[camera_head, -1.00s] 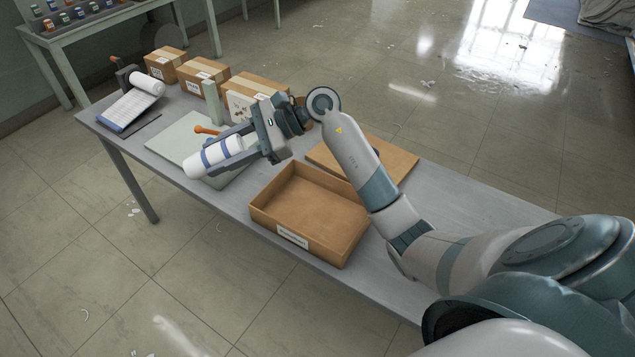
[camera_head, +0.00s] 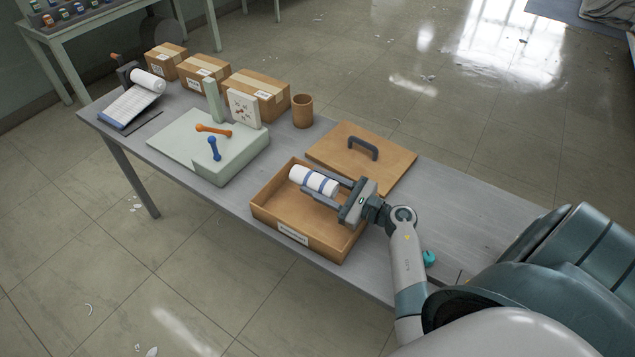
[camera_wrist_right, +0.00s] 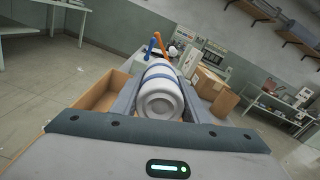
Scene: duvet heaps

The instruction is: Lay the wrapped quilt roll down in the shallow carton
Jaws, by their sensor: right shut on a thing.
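The wrapped quilt roll (camera_head: 314,181) is white with blue bands. My right gripper (camera_head: 322,187) is shut on it and holds it over the shallow carton (camera_head: 310,239), an open brown box with a white label on its front wall. Whether the roll touches the carton's floor cannot be told. In the right wrist view the roll (camera_wrist_right: 160,92) lies between the fingers, its round end toward the camera, with a carton wall (camera_wrist_right: 100,93) on the left. My left gripper is not in view.
A brown lid (camera_head: 390,165) with a dark handle lies behind the carton. A pale green block (camera_head: 235,157) with orange and blue handles stands to the left. A brown cup (camera_head: 302,111) and several taped boxes (camera_head: 262,93) line the back edge. The table's right part is clear.

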